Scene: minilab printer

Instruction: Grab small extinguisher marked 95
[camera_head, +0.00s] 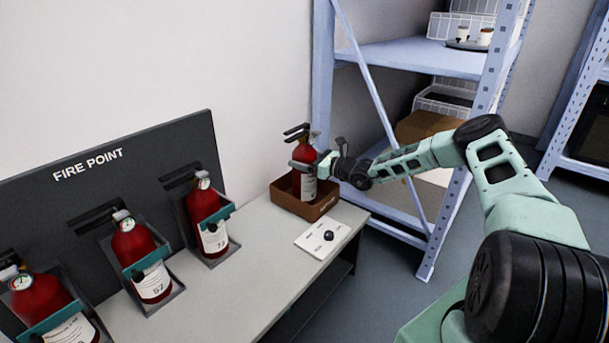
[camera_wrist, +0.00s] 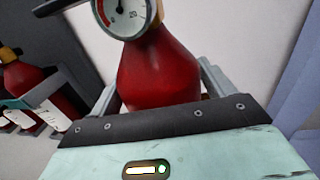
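A red extinguisher (camera_head: 304,179) with a black handle and white label stands upright at a brown tray. Its number is not readable. My gripper (camera_head: 301,165) reaches it from the right, with its fingers around the upper body. In the wrist view, the red body (camera_wrist: 158,75) and its gauge (camera_wrist: 125,14) are directly ahead. The fingers of my gripper (camera_wrist: 160,82) lie along both sides, very close to the body. I cannot tell whether they press on it. The tray hides the extinguisher's base, so I cannot tell whether it rests on the bottom.
The brown tray (camera_head: 318,208) sits on a pale bench (camera_head: 255,262). A white card (camera_head: 313,243) lies before the tray. A blue shelf rack (camera_head: 410,57) stands behind my arm.

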